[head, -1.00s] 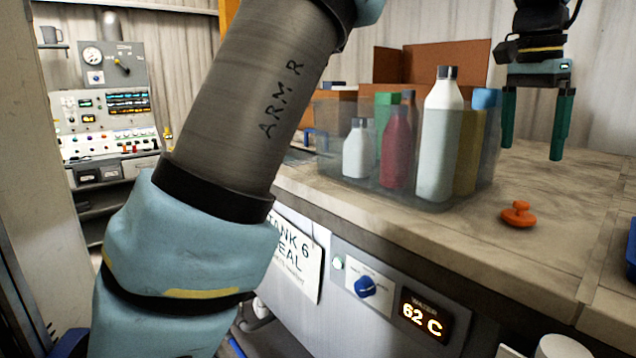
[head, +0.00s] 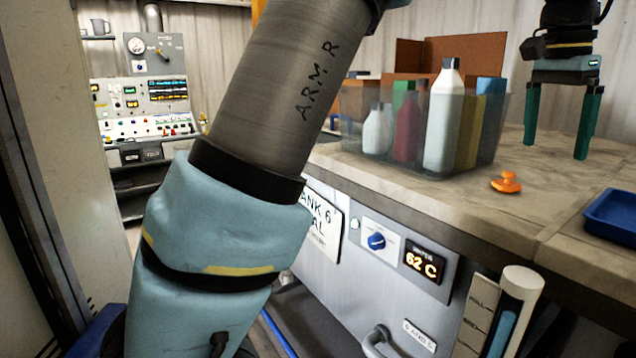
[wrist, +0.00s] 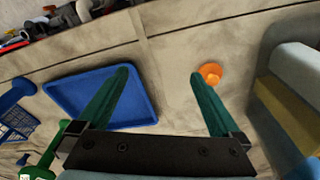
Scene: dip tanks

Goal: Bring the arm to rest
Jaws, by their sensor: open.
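My gripper (head: 558,122) hangs at the upper right of the head view with its two green fingers pointing down, spread apart. It is open and nothing shows between the fingers. It is above the counter (head: 462,205), to the right of the clear bin of bottles. In the wrist view, my gripper (wrist: 160,95) also shows its fingers wide apart. My arm's upper links cross the left half of the head view and hide part of the tank front and counter.
An orange knob-like piece (head: 506,182) lies on the counter near a clear bin (head: 385,150) of bottles. A blue tray (head: 612,218) lies at the right, and more fully in the wrist view (wrist: 140,110). A tank panel reads 62 C (head: 422,262). Bare counter surrounds the orange piece.

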